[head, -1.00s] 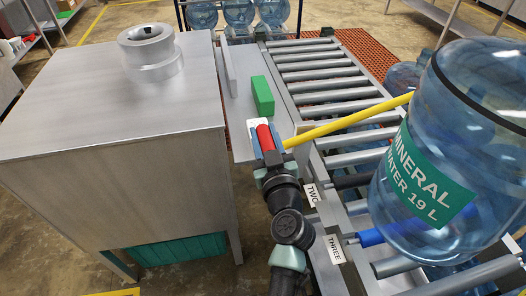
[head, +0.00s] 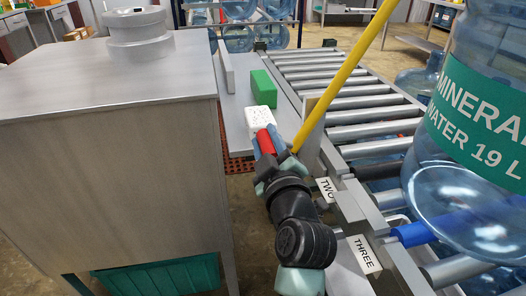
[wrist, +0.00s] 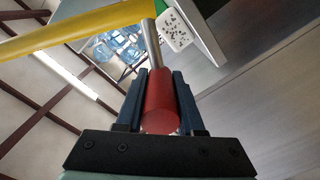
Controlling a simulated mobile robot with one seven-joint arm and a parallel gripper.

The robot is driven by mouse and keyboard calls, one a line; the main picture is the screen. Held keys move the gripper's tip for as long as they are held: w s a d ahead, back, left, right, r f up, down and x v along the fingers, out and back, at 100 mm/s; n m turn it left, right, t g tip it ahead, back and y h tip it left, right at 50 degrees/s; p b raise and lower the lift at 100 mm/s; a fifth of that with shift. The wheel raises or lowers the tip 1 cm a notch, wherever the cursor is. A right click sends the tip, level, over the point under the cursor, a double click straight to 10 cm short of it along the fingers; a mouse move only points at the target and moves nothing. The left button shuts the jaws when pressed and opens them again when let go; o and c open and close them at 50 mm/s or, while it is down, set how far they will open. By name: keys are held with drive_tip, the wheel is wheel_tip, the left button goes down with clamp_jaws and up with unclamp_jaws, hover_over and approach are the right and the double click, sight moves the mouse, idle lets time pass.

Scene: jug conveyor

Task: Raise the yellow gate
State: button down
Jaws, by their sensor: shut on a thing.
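The yellow gate (head: 342,75) is a long bar that slants steeply up and to the right beside the roller conveyor in the head view. Its lower end is close to my gripper (head: 266,144). The blue fingers are shut on a red handle (head: 265,140). In the wrist view the red handle (wrist: 159,100) sits between both fingers (wrist: 159,78), with a metal rod (wrist: 152,42) running out from it. The yellow bar (wrist: 70,30) crosses the upper left there. The gate's pivot is not clearly visible.
A large blue water jug (head: 470,130) stands on the conveyor rollers (head: 340,95) at right. A grey metal cabinet (head: 110,150) fills the left. A green block (head: 262,88) and a white speckled block (head: 258,119) are just beyond my gripper. Labels TWO and THREE mark the conveyor's near side.

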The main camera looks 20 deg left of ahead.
drive_tip(key=shift+w+d+f+b, duration=0.1)
drive_tip(key=shift+d+f+b, duration=0.05)
drive_tip(key=shift+f+b, duration=0.45)
drive_tip(key=shift+w+d+f+b, duration=0.1)
drive_tip(key=shift+d+f+b, duration=0.05)
drive_tip(key=shift+f+b, duration=0.4)
drive_tip(key=shift+r, duration=0.1)
drive_tip(key=c, duration=0.5)
unclamp_jaws()
drive_tip(key=shift+r, duration=0.1)
drive_tip(key=shift+d, duration=0.1)
drive_tip(key=shift+s+d, duration=0.25)
drive_tip(key=shift+s, duration=0.15)
drive_tip(key=p+v, duration=0.1)
drive_tip(key=v, duration=1.1)
